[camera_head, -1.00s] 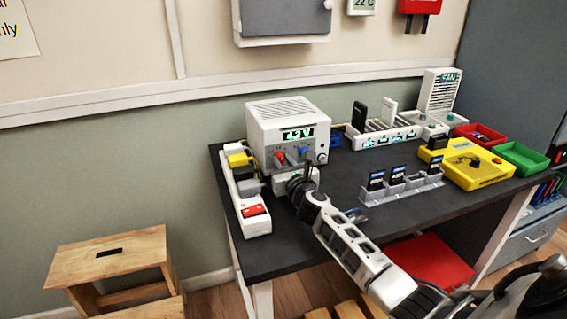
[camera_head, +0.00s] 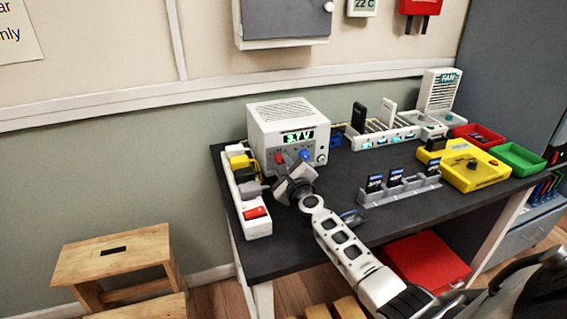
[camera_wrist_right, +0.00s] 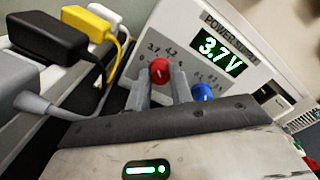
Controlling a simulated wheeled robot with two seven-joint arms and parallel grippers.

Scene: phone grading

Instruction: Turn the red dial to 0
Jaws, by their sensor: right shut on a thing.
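The white power supply (camera_head: 288,112) stands at the left back of the dark table, and its green display reads 3.7V in the right wrist view (camera_wrist_right: 221,53). The red dial (camera_head: 279,157) is on its front face, left of a blue dial (camera_head: 305,154). My right gripper (camera_wrist_right: 161,84) has one finger on each side of the red dial (camera_wrist_right: 160,68) and is shut on it. The fingers hide the dial's lower part and some of its scale. Marks 3.7 and 4.2 show above it. My left gripper is not in view.
A white power strip (camera_head: 257,228) with yellow, grey and black plugs lies left of the supply. A grey card rack (camera_head: 402,190) stands to the right, with a yellow box (camera_head: 482,176) and red and green trays beyond.

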